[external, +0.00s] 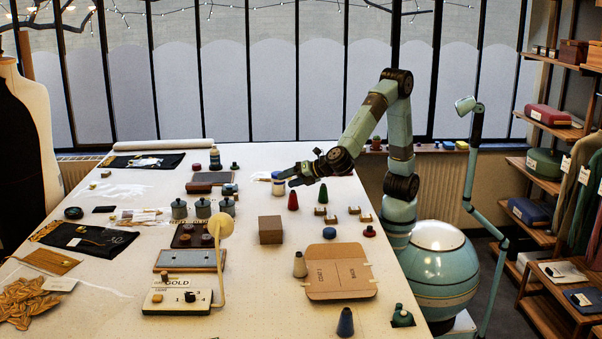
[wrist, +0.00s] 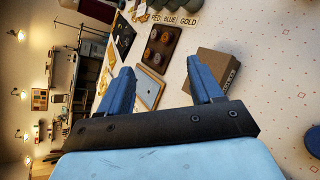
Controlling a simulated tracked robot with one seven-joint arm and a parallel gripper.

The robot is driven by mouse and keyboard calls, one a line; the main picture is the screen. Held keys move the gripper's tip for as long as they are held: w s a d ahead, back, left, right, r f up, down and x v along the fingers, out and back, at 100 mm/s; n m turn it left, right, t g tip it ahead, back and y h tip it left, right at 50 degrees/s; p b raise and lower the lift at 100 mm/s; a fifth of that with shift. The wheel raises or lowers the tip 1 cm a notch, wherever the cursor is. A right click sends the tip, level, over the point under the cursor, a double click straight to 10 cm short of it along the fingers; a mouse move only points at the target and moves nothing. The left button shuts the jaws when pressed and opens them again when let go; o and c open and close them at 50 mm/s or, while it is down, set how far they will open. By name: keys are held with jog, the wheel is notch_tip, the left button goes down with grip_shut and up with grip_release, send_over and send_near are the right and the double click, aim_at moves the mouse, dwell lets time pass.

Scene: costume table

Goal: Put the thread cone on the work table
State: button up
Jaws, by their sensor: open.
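Several cones stand on the white work table (external: 130,200) in the external view: a red cone (external: 293,201), a green cone (external: 322,196), a beige cone (external: 299,266) and a dark blue cone (external: 345,324). I cannot tell which one the task means. My gripper (external: 287,177) is above the table, behind the red and green cones. A white and blue spool (external: 278,187) shows just below it. In the wrist view my gripper (wrist: 160,82) is open, with two blue fingers wide apart and nothing between them. No cone shows clearly there.
A brown box (external: 270,230) stands mid-table; it also shows in the wrist view (wrist: 214,66). A flat cardboard piece (external: 340,271), a lamp on a panel (external: 180,297) and small wooden blocks (external: 331,219) surround the cones. Shelves (external: 545,180) stand at the right.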

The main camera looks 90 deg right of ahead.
jog(key=s+d+r+m+g, duration=0.15)
jog(key=s+d+m, duration=0.25)
jog(key=d, duration=0.4)
jog(key=s+d+m+g, duration=0.2)
jog(key=s+d+m, duration=0.1)
jog(key=d, duration=0.5)
jog(key=s+d+r+m+g, duration=0.1)
jog(key=s+d+m+g, duration=0.1)
jog(key=s+d+m, duration=0.35)
jog(key=s+d+f+m+y, duration=0.1)
jog(key=s+d+m, duration=0.3)
jog(key=s, duration=0.4)
jog(key=s+d+f+m+y, duration=0.1)
jog(key=s+d+m+y, duration=0.2)
jog(key=s, duration=0.5)
jog(key=d+m, duration=0.1)
jog(key=m, duration=0.1)
jog(key=shift+s+d+m+g+y, duration=0.25)
jog(key=shift+s+m+g+y, duration=0.05)
jog(key=shift+m+g+y, duration=0.1)
